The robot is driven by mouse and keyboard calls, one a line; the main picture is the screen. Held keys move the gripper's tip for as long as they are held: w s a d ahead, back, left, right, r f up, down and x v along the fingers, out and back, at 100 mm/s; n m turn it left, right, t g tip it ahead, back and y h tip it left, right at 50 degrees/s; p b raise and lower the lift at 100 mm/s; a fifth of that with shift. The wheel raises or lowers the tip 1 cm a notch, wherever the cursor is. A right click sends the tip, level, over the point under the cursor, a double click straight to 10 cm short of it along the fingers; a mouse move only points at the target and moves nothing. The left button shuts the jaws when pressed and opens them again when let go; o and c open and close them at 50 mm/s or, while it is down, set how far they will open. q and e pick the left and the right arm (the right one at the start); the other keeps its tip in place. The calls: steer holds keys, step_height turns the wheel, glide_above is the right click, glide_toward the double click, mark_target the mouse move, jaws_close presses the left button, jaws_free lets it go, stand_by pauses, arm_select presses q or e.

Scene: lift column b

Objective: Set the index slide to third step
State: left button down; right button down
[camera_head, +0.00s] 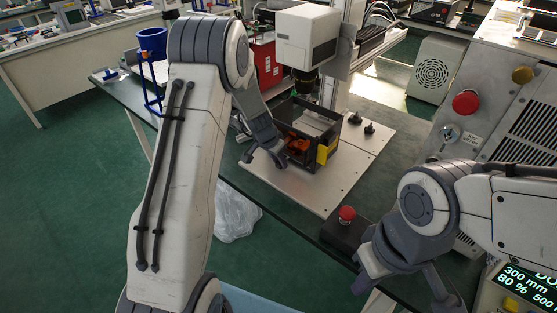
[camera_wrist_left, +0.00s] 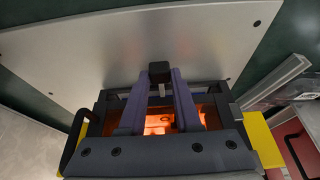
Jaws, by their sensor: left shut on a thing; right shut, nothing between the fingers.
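The index slide appears to be the black open-topped frame (camera_head: 318,128) on the light metal plate; I cannot make out its step marks. My left gripper (camera_head: 281,158) is at the frame's near left side. In the left wrist view, its fingers (camera_wrist_left: 160,76) are closed on a small dark block (camera_wrist_left: 159,69) at the frame's edge. The frame (camera_wrist_left: 221,98) spreads below them, with glowing orange inside. My right gripper (camera_head: 440,290) is shut and empty, low at the right.
A white camera-like head (camera_head: 307,37) hangs over the frame from a column. Two black knobs (camera_head: 362,122) stand on the plate (camera_head: 345,172). A red button on a dark box (camera_head: 346,213) is between plate and right gripper. A grey control cabinet (camera_head: 485,85) stands right.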

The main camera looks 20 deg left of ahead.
arm_select(q)
steer(key=shift+a, duration=0.1)
stand_by(0.7)
steer(key=a, duration=0.1)
steer(key=w+a+b, duration=0.1)
steer(key=shift+w+a, duration=0.1)
steer(key=shift+a, duration=0.3)
steer(key=c, duration=0.6)
jaws_free()
steer(key=shift+r, duration=0.1)
steer(key=v, duration=1)
steer(key=shift+r, duration=0.2)
